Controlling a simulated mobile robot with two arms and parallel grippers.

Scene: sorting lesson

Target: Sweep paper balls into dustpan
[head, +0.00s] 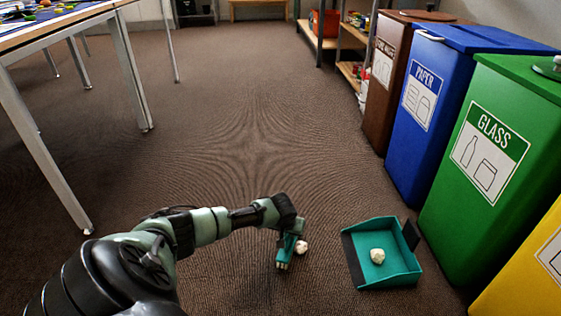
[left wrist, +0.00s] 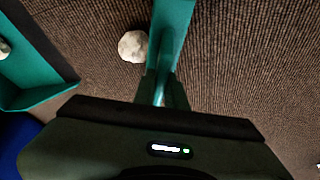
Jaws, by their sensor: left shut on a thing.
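My left gripper (head: 290,222) is shut on a teal hand brush (head: 286,251), which points down to the carpet. The brush also shows in the left wrist view (left wrist: 172,35). A crumpled whitish paper ball (head: 301,247) lies on the carpet right beside the brush, on its dustpan side; it also shows in the left wrist view (left wrist: 133,46). The teal dustpan (head: 398,272) lies to the right, its dark front lip towards the brush. A second paper ball (head: 377,256) lies inside the dustpan. My right gripper is not in view.
Brown (head: 388,80), blue (head: 425,110), green (head: 485,175) and yellow (head: 530,275) bins line the right side, close to the dustpan. A table (head: 60,28) stands at the upper left. Shelves (head: 345,50) stand behind the bins. The carpet in the middle is clear.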

